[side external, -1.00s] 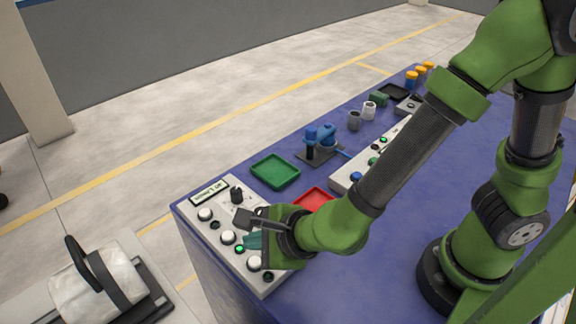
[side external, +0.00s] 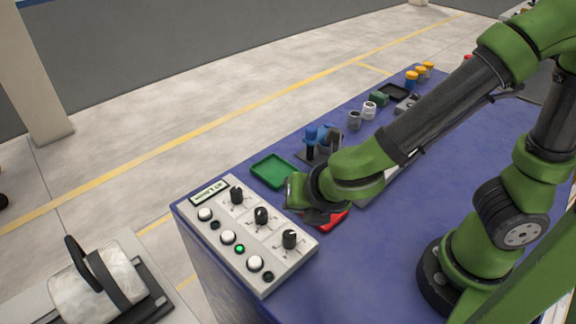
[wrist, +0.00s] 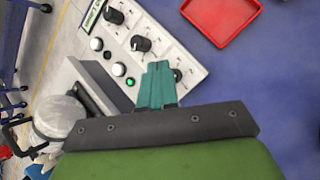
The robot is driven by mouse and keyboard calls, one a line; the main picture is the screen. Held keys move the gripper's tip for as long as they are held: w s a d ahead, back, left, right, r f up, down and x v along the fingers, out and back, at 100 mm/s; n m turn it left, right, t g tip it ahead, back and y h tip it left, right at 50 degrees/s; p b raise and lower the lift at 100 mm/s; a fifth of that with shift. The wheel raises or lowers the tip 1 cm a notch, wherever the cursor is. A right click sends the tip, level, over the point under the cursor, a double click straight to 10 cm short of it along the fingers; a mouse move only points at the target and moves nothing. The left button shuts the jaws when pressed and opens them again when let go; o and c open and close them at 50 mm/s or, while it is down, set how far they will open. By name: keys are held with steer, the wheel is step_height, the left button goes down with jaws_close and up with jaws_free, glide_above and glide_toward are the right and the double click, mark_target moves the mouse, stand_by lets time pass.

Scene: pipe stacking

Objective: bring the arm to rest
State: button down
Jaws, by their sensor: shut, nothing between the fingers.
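My gripper shows in the wrist view (wrist: 158,70) with its teal fingers together and nothing between them. In that view the fingers overlap the lower edge of the white control panel (wrist: 158,47); I cannot tell their height above it. In the side external view my wrist is above the table, right of the panel (side external: 222,251) and over the red tray (side external: 334,222), which it partly hides. The fingers are not clear there. The panel has black knobs, white buttons and one lit green lamp (side external: 240,249).
A green tray (side external: 273,171) and a blue clamp-like fixture (side external: 312,135) stand beyond my wrist on the blue table (side external: 440,205). Grey and white pipe pieces (side external: 369,110) and orange-topped parts (side external: 411,78) stand farther back. The table's right side is largely clear.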

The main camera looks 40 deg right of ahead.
steer(key=s+d+r+m+y, duration=0.1)
steer(key=d+r+m, duration=0.5)
steer(key=m, duration=1)
steer(key=s+d+r+m+y, duration=0.2)
steer(key=s+d+r+m, duration=0.2)
steer(key=m, duration=1.1)
steer(key=d+r, duration=0.2)
steer(key=d, duration=0.1)
steer(key=shift+d+r+m, duration=0.25)
steer(key=shift+r+m, duration=0.05)
steer(key=shift+m, duration=0.1)
steer(key=c, duration=1.8)
jaws_free()
